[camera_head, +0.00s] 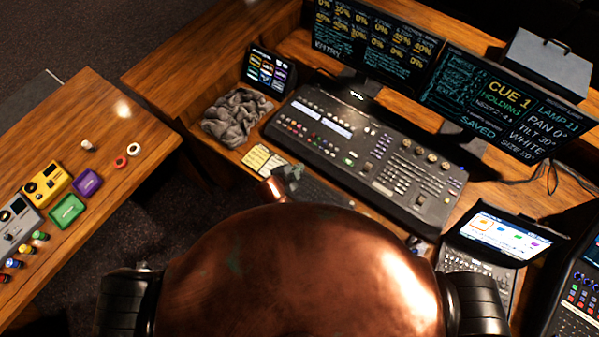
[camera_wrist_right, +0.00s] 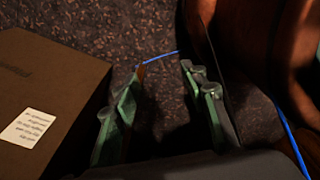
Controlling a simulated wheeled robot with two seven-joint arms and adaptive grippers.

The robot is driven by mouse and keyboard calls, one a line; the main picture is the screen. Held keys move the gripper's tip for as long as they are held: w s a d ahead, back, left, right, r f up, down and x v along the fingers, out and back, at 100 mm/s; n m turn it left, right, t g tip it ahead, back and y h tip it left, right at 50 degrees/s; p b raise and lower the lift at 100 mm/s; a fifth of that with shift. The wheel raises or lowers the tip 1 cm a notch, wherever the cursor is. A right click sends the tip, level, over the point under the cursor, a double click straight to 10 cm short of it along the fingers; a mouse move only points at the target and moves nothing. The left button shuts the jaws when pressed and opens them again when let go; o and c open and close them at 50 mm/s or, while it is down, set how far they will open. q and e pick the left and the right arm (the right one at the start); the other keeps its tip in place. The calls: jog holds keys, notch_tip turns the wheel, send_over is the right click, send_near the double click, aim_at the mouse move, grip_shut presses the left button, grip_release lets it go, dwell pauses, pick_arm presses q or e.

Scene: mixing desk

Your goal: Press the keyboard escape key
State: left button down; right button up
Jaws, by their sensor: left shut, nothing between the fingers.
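A dark keyboard (camera_head: 328,194) lies on the desk in front of the mixing console (camera_head: 365,150) in the head view. My copper body hides its near part, and I cannot make out the escape key. My left gripper (camera_head: 291,172) is shut and empty, at the keyboard's left end by the console's front edge. I cannot tell whether its tips touch a key. My right gripper (camera_wrist_right: 160,82) is open and empty in the right wrist view, above the dark carpet and away from the desk.
Yellow notes (camera_head: 262,160) and a crumpled grey cloth (camera_head: 236,116) lie left of the left gripper. A laptop (camera_head: 490,255) stands at the right. A cardboard box (camera_wrist_right: 45,95) stands beside the right gripper, and a blue cable (camera_wrist_right: 292,140) runs on the carpet.

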pick_arm(q)
jog(key=shift+w+f, duration=0.25)
jog(key=shift+w, duration=0.3)
jog(key=shift+s+r, duration=0.2)
jog(key=shift+s, duration=0.2)
jog(key=shift+w+f, duration=0.15)
jog(key=shift+w, duration=0.1)
jog(key=shift+s, duration=0.15)
jog(key=shift+f, duration=0.35)
pick_arm(e)
jog(key=w, duration=0.3)
jog(key=shift+w+d+r, duration=0.1)
